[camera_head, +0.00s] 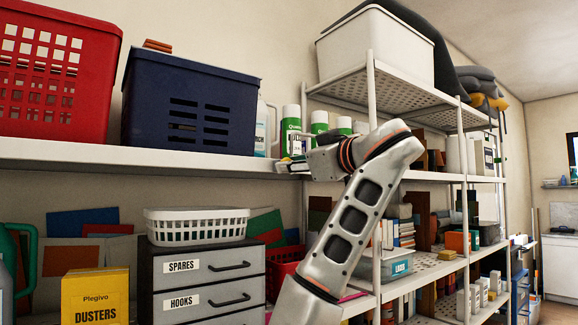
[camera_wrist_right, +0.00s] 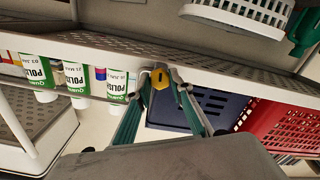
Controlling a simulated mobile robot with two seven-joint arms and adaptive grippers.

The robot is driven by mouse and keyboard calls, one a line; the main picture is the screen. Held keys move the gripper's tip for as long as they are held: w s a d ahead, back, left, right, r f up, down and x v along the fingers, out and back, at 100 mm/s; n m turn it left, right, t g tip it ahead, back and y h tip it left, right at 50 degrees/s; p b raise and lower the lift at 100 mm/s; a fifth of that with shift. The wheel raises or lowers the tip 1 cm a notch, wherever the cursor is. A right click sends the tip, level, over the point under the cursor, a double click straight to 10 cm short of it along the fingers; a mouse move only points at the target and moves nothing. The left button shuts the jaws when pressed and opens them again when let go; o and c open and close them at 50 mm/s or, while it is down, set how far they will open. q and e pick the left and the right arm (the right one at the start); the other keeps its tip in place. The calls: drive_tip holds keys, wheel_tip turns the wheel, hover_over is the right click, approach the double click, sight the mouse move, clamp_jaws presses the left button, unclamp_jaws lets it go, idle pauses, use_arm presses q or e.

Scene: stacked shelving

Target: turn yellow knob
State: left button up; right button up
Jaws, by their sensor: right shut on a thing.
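The yellow knob (camera_wrist_right: 160,79) shows in the right wrist view between my fingertips, at the edge of the white shelf. My right gripper (camera_wrist_right: 162,77) is shut on the knob, with a teal-sided finger on each side of it. In the head view my right arm rises from the bottom, and its gripper (camera_head: 291,166) reaches left to the shelf's right end. The knob cannot be made out there; the gripper and wrist seem to hide it. My left gripper is in neither view.
The upper shelf (camera_head: 150,160) holds a red basket (camera_head: 55,75), a navy crate (camera_head: 190,102) and green-labelled polish bottles (camera_head: 291,125). A white basket (camera_head: 197,227) sits on grey drawers (camera_head: 206,284) below. A white rack (camera_head: 372,95) stands behind my arm.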

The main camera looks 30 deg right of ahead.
drive_tip(key=n+b, duration=0.1)
drive_tip(key=n, duration=0.2)
drive_tip(key=shift+n, duration=0.3)
drive_tip(key=n, duration=0.2)
drive_tip(key=shift+f+n+b, duration=0.1)
drive_tip(key=shift+n+b, duration=0.2)
drive_tip(key=shift+b, duration=0.05)
drive_tip(key=shift+n, duration=0.3)
